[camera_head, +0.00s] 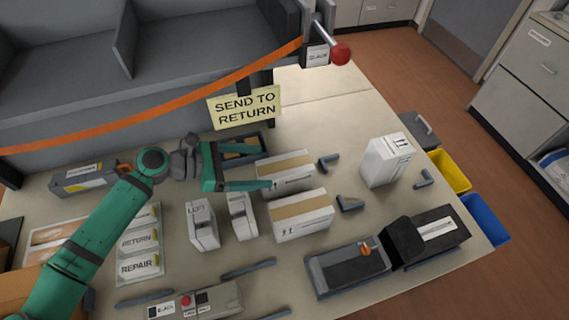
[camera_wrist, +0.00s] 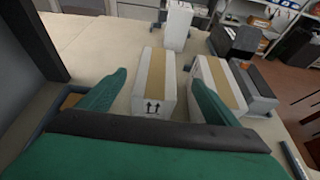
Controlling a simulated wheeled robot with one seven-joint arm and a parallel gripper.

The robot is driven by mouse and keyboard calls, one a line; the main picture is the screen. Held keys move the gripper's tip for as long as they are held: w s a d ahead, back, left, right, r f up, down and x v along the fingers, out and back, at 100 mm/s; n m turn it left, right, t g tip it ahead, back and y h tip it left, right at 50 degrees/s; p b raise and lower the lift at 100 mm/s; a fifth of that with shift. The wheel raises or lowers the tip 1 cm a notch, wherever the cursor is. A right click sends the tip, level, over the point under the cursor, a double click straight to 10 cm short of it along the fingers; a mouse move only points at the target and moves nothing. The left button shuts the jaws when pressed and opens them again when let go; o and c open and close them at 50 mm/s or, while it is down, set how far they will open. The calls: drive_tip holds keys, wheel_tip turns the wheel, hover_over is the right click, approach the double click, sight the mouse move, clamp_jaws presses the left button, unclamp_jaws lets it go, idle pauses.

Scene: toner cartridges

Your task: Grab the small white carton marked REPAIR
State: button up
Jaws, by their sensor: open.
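No carton here shows a readable REPAIR mark. A flat card reading REPAIR (camera_head: 137,266) lies on the table at left. My gripper (camera_head: 266,168) is open and empty, its fingers pointing right at a white carton with a tan tape strip (camera_head: 287,172). In the wrist view this carton (camera_wrist: 154,82) lies between and ahead of the fingertips (camera_wrist: 160,80); contact cannot be told. A second taped white carton (camera_head: 301,216) is beside it. Two small upright white cartons stand nearer: one with partly readable lettering (camera_head: 203,224), and one beside it (camera_head: 243,217).
A tall white carton (camera_head: 386,161) stands at right. Black cartridge units (camera_head: 345,270) (camera_head: 428,236) sit at front right. A SEND TO RETURN sign (camera_head: 244,107) and orange strap (camera_head: 200,92) are behind my gripper. Yellow (camera_head: 449,172) and blue (camera_head: 485,219) bins stand beyond the right edge.

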sight(283, 166)
drive_tip(key=shift+x, duration=2.35)
drive_tip(key=x, duration=0.4)
drive_tip(key=shift+w+d+f, duration=0.15)
drive_tip(key=shift+w+f, duration=0.1)
drive_tip(key=shift+f, duration=0.35)
drive_tip(key=shift+w+d, duration=0.15)
drive_tip(key=c, duration=0.5)
drive_tip(key=shift+a, duration=0.3)
drive_tip(key=c, duration=0.9)
drive_tip(key=shift+d, duration=0.35)
drive_tip(key=shift+c, duration=0.2)
drive_tip(key=shift+r, duration=0.1)
